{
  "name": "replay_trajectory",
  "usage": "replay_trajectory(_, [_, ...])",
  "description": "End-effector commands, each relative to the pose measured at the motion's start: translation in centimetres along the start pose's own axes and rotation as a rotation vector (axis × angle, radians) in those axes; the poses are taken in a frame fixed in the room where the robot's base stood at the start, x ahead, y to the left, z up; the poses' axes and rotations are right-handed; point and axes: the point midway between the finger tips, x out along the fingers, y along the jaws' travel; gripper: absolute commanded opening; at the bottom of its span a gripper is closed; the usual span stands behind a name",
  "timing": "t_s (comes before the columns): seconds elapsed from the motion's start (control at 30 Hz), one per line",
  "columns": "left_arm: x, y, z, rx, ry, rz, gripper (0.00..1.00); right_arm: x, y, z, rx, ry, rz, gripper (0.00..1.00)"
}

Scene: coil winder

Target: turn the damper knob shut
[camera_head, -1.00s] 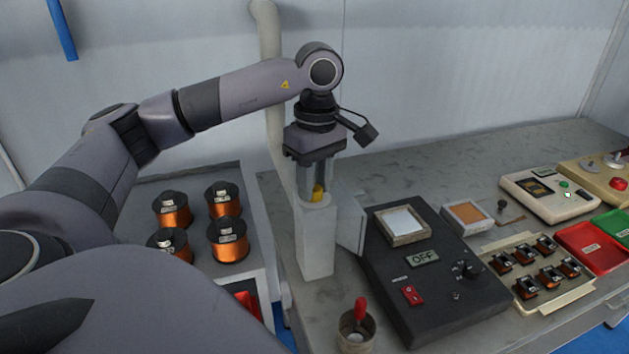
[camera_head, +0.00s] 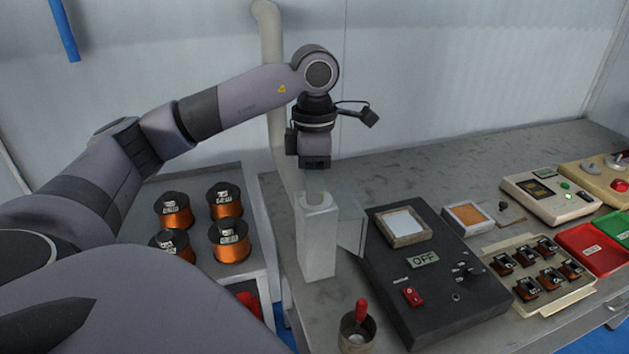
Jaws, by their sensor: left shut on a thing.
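The damper knob sits on top of the pale grey extraction post (camera_head: 317,245), at the end of the pipe (camera_head: 272,100). The knob itself is hidden now behind the fingers of my left gripper (camera_head: 314,190). My left gripper points straight down onto the post top and is shut on the knob. Its wrist is turned so that one finger covers the other. I cannot see the knob's pointer or any mark of its angle. My right gripper is not in view.
A black control box (camera_head: 432,275) with an OFF display stands right of the post. Copper wire spools (camera_head: 229,240) stand in a tray on the left. A cup (camera_head: 356,330) with a red-handled tool is in front. The bench behind the box is mostly clear.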

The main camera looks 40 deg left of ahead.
Motion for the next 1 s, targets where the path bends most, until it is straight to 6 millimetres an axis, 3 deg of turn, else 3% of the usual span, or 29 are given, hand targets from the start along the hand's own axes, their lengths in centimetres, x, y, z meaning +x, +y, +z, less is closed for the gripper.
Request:
replay_trajectory(0.3, [-0.16,0.05,-0.03,-0.108,-0.006,0.003,0.01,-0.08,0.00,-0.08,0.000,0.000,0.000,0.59])
replay_trajectory(0.8, [-0.17,0.06,-0.02,-0.127,-0.009,0.003,0.01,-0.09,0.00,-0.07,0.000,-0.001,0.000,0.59])
replay_trajectory(0.83, [-0.17,0.06,-0.02,-0.127,-0.009,0.003,0.34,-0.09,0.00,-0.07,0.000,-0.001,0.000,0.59])
replay_trajectory(0.9, [-0.16,0.06,-0.02,-0.127,-0.009,0.003,0.56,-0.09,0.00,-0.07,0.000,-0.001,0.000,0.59])
replay_trajectory(1.0, [-0.12,0.04,-0.02,-0.126,-0.008,0.003,0.56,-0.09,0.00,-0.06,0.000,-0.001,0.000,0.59])
